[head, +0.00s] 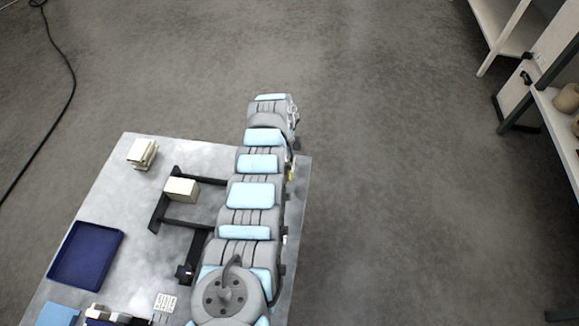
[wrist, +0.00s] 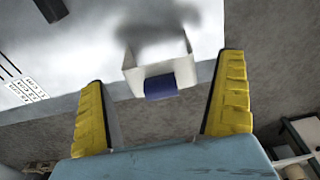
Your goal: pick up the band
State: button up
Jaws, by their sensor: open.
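In the wrist view my gripper (wrist: 165,70) has its two yellow fingers wide apart with nothing between their inner faces. Ahead of the gap, a dark blue rounded piece (wrist: 161,87) sits at the front of a small white holder (wrist: 142,72) at the table's edge. The blue piece may be the band; I cannot tell for certain. It appears apart from both fingers. In the head view my arm covers the holder and most of the gripper; only a bit of yellow shows beside the arm.
The grey-white table (head: 135,215) carries a dark blue tray (head: 87,255), a cream block (head: 181,189), a cream stack (head: 142,152) and a black frame (head: 186,223). A printed card (wrist: 27,90) lies left of the holder. Shelving (head: 548,95) stands far right; the floor between is clear.

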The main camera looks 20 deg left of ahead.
jog(key=shift+d+f+b, duration=0.15)
jog(key=shift+f+b, duration=0.15)
jog(key=shift+f, duration=0.65)
jog(key=c, duration=0.8)
jog(key=shift+o, duration=0.2)
jog(key=shift+r, duration=0.15)
